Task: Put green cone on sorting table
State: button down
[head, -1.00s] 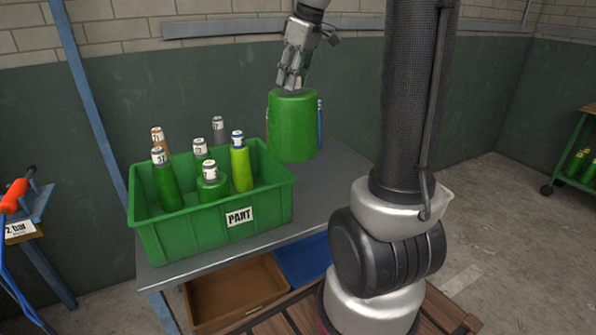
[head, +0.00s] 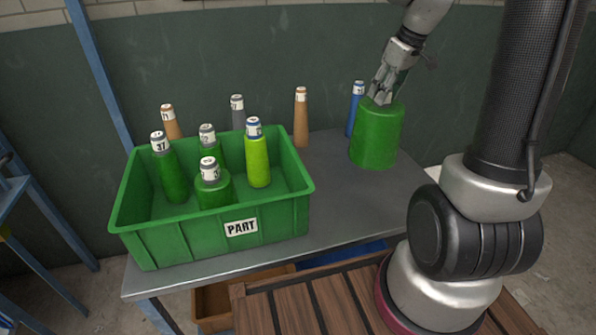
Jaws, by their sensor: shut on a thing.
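My gripper (head: 381,93) is shut on the narrow top of a wide green cone (head: 376,136). The cone is upright, with its broad end down. It appears over the right part of the grey sorting table (head: 335,190), in front of a blue bottle-shaped piece (head: 355,108). I cannot tell whether its base touches the tabletop or hangs just above it. The gripper fingertips are partly hidden at the cone's top.
A green crate (head: 275,215) labelled PART, with several capped pieces inside, fills the table's left side. An orange-brown piece (head: 301,120) stands behind the crate's right end. The tabletop between crate and cone is clear. A slatted wooden surface (head: 300,305) lies in front, below.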

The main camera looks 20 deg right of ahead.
notch_tip(320, 180, down, 11)
jog(key=shift+r, duration=0.15)
dwell(0.5)
jog(key=c, duration=0.9)
grip_release()
jog(key=shift+s, duration=0.1)
jog(key=v, duration=1.2)
jog(key=shift+s+a+r, duration=0.1)
jog(key=shift+s+a, duration=0.1)
jog(key=shift+s, duration=0.05)
jog(key=s+a+r+m, duration=0.1)
jog(key=s+a, duration=0.1)
jog(key=s, duration=0.4)
jog(key=s+a+r+m+h, duration=0.1)
jog(key=s+a+r+m, duration=0.1)
jog(key=s, duration=0.5)
jog(key=s+a+r+m+t, duration=0.1)
jog(key=s+a+r+m, duration=0.1)
jog(key=s, duration=0.5)
jog(key=shift+s+a+r, duration=0.2)
jog(key=shift+r, duration=0.05)
